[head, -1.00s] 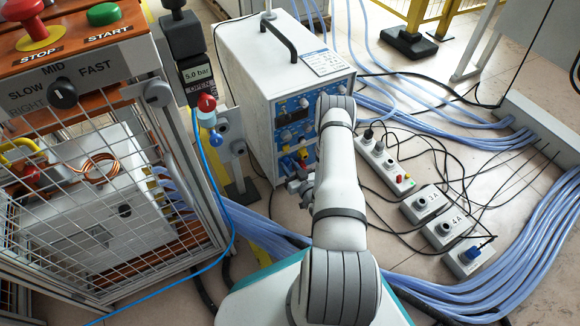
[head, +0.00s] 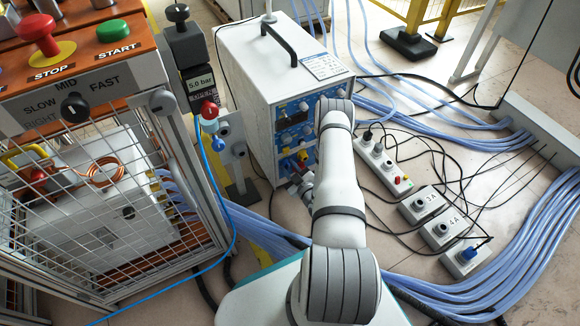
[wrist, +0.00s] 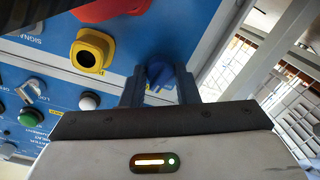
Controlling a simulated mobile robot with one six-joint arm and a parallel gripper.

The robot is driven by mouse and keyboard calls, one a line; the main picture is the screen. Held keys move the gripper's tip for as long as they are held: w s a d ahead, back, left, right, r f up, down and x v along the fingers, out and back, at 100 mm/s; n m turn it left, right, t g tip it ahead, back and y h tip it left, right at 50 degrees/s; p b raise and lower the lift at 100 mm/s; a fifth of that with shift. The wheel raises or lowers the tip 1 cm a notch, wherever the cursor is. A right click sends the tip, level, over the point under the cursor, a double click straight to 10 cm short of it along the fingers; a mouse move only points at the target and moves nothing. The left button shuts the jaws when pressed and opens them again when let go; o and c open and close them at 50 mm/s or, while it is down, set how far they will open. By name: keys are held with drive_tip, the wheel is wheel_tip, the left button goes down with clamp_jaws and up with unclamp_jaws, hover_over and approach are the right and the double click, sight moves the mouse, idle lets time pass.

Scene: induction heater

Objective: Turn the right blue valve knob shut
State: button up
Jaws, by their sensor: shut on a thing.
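The blue valve knob (wrist: 158,74) sits on the blue front panel, right of a yellow knob (wrist: 90,50) and a red one (wrist: 105,9) in the wrist view. My gripper (wrist: 160,85) is shut on the blue knob, with one dark finger on each side of it. In the head view my gripper (head: 300,184) is at the lower front of the white heater cabinet (head: 262,70). There my arm hides part of the panel, and I cannot make out the gripped knob clearly.
A caged bench (head: 90,210) with a copper coil stands at left. A post beside it carries a red and a blue fitting (head: 213,125). Power strips (head: 385,165), socket boxes (head: 440,230) and blue cable bundles (head: 480,290) lie on the floor at right.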

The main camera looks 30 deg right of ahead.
drive_tip(key=n+p, duration=0.2)
drive_tip(key=n, duration=0.3)
drive_tip(key=shift+s+r, duration=0.1)
drive_tip(key=n+p, duration=0.1)
drive_tip(key=n, duration=0.4)
drive_tip(key=shift+a+n+h+p, duration=0.1)
drive_tip(key=shift+n+h+p, duration=0.2)
idle(0.3)
drive_tip(key=o, duration=1)
drive_tip(key=shift+s, duration=0.1)
